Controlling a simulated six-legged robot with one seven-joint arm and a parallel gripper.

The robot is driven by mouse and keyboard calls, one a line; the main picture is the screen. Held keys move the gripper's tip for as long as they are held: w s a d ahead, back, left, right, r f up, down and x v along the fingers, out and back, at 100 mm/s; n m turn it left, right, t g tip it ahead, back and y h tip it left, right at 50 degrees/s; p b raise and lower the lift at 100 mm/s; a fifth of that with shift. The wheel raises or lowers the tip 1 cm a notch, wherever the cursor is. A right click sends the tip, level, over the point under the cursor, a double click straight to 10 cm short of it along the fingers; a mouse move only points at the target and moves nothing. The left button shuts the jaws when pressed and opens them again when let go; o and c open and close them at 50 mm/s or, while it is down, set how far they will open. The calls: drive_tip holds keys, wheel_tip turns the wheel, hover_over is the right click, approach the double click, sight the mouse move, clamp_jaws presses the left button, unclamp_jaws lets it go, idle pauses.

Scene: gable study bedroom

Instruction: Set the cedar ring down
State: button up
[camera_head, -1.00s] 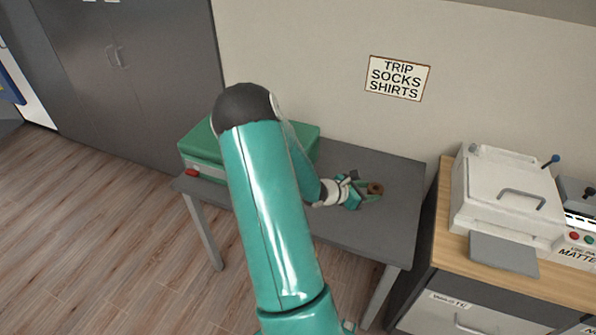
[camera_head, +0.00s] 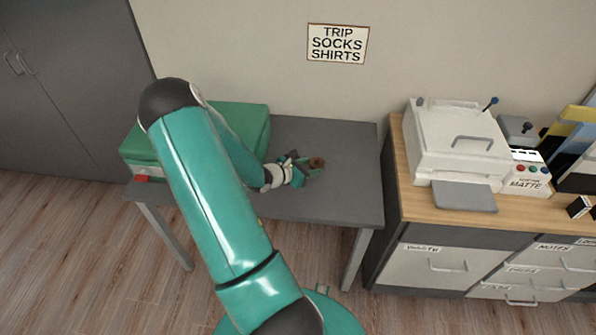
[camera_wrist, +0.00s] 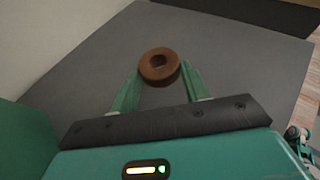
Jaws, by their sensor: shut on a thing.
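The cedar ring (camera_wrist: 159,65) is a brown ring with a dark hole. In the wrist view it sits between the tips of my gripper's two green fingers (camera_wrist: 160,82). My gripper (camera_head: 311,169) is shut on the ring, which also shows as a small brown ring in the head view (camera_head: 317,162). Both are over the right part of the grey table (camera_head: 330,205). I cannot tell whether the ring touches the tabletop.
A green case (camera_head: 245,125) with a red part stands on the table's left. The tabletop right of my gripper is bare. A wooden-topped cabinet (camera_head: 415,203) with a white machine (camera_head: 455,140) stands to the right. A sign (camera_head: 338,44) hangs on the wall.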

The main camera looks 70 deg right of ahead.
sight(310, 181)
drive_tip(key=shift+s+f, duration=0.25)
drive_tip(key=shift+f, duration=0.55)
drive_tip(key=shift+w+f, duration=0.1)
drive_tip(key=shift+f, duration=1.6)
drive_tip(key=shift+f, duration=0.15)
drive_tip(key=o, duration=1)
